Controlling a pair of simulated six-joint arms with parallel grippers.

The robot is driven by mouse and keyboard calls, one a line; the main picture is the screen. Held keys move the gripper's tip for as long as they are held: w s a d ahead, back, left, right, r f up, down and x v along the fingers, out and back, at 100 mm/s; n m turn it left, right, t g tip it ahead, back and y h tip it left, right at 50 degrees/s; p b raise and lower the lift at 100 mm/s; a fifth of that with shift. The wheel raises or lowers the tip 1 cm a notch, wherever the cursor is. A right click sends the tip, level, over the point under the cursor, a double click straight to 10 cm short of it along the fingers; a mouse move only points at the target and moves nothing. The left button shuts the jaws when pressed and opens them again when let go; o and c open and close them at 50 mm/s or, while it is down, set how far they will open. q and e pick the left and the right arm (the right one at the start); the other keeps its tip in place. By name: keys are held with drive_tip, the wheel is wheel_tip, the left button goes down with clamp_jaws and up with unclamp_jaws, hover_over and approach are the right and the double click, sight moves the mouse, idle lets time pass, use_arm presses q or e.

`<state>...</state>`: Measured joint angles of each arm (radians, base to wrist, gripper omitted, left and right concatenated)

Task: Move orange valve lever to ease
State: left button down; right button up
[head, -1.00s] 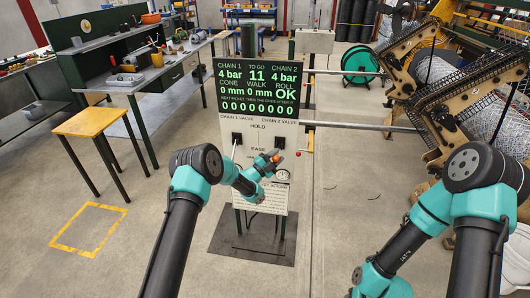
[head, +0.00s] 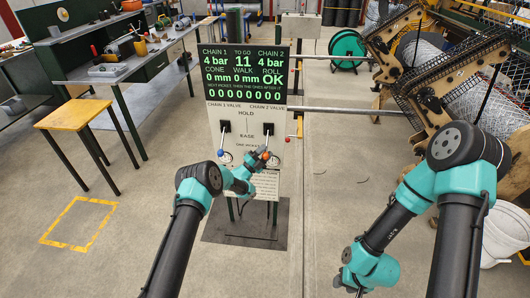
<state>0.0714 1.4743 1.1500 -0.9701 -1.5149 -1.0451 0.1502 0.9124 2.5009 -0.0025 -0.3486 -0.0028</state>
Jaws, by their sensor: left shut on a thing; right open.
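The orange valve lever hangs from the black chain 2 valve pivot (head: 268,128) on the right of the white control panel (head: 245,116). Its orange knob (head: 266,156) shows at my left gripper (head: 262,160), which is shut on the lever; the fingers hide part of it. The lever points down, below the level of the EASE label (head: 247,136). The chain 1 lever with a blue knob (head: 221,153) also points down, to the left and apart from my gripper. My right gripper (head: 360,291) is open and empty at the bottom edge, partly cut off.
The green display (head: 246,75) reads 4 bar for both chains, 11 to go, and roll OK. A yellow-topped stool (head: 73,114) and a workbench (head: 120,70) stand left. A mesh-covered machine (head: 420,65) stands right. The floor around the panel is clear.

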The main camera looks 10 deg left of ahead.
use_arm(q)
drive_tip(key=shift+s+d+f, duration=0.1)
drive_tip(key=shift+d+f, duration=0.4)
drive_tip(key=shift+d, duration=0.05)
idle(1.1)
drive_tip(key=c, duration=1)
unclamp_jaws()
drive_tip(key=shift+c, duration=0.2)
drive_tip(key=shift+o, duration=1.3)
drive_tip(key=shift+d+r, duration=0.1)
drive_tip(key=shift+r, duration=0.05)
drive_tip(key=shift+a+r, duration=0.1)
drive_tip(key=shift+a, duration=0.2)
drive_tip(key=shift+a+f, duration=0.2)
drive_tip(key=shift+a, duration=0.15)
drive_tip(key=v, duration=1.6)
drive_tip(key=shift+s, duration=0.2)
drive_tip(key=shift+a+f, duration=0.1)
drive_tip(key=shift+n+y, duration=0.3)
